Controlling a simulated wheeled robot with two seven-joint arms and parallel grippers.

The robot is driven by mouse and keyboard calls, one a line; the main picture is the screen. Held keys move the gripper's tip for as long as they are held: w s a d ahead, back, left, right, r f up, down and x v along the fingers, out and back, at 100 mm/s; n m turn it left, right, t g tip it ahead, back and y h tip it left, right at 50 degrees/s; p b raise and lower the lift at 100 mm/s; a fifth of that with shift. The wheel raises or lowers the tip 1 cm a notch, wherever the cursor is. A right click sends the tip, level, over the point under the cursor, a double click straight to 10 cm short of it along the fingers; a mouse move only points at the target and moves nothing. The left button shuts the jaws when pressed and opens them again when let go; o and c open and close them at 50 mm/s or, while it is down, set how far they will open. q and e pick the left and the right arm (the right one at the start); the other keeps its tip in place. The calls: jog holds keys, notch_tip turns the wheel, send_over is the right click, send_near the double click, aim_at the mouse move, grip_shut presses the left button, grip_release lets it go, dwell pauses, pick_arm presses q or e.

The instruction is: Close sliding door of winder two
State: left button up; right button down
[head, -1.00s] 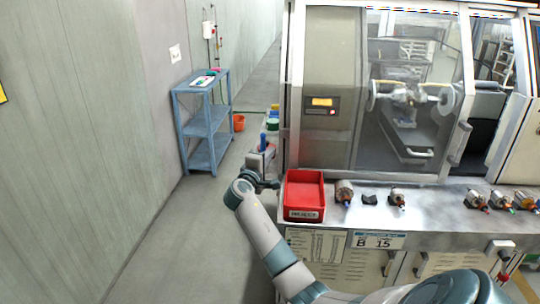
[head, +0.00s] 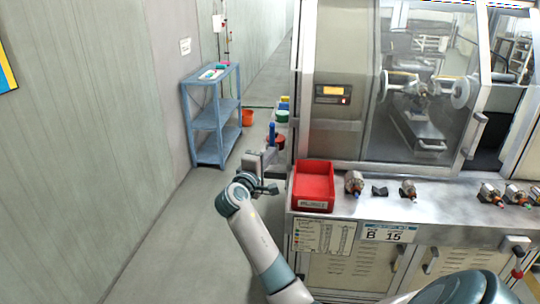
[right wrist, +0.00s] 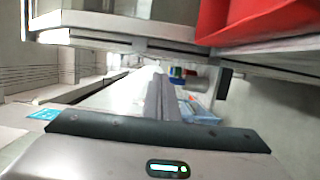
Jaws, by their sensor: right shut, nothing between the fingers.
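The winder has a framed, clear sliding door (head: 425,95) with a long handle (head: 474,136) on its right edge. A dark opening (head: 490,135) shows to the right of the handle, so the door stands partly open. I cannot read which winder it is. My right gripper (head: 264,163) is beside the left end of the machine's ledge, left of the red bin and well away from the handle. Its closed fingers (right wrist: 158,90) point forward along the machine's side in the right wrist view and hold nothing. My left gripper is out of view.
A red bin (head: 314,187) and several motor parts (head: 354,182) stand on the metal ledge (head: 345,210) in front of the door.

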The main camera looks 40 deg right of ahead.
jog(key=shift+r, duration=0.15)
jog(key=shift+s+a+r+b, duration=0.1)
jog(key=shift+a+r+b, duration=0.15)
jog(key=shift+r, duration=0.3)
jog(key=shift+s+a+r+b, duration=0.15)
jog(key=shift+r+b, duration=0.15)
jog(key=shift+r, duration=0.25)
jog(key=shift+s+a+r+b, duration=0.15)
jog(key=shift+r+b, duration=0.15)
jog(key=shift+r, duration=0.25)
jog(key=shift+w+d, duration=0.1)
jog(key=shift+d, duration=0.1)
jog(key=p+x, duration=0.2)
jog(key=x, duration=0.1)
jog(key=s+p+x, duration=0.1)
jog(key=p+x, duration=0.1)
jog(key=x, duration=0.2)
jog(key=s+d+p+x, duration=0.1)
jog(key=x, duration=0.2)
jog(key=shift+d+r+p, duration=0.1)
jog(key=shift+d+p, duration=0.15)
jog(key=shift+p, duration=0.15)
jog(key=shift+s+d, duration=0.3)
jog(key=shift+s, duration=0.2)
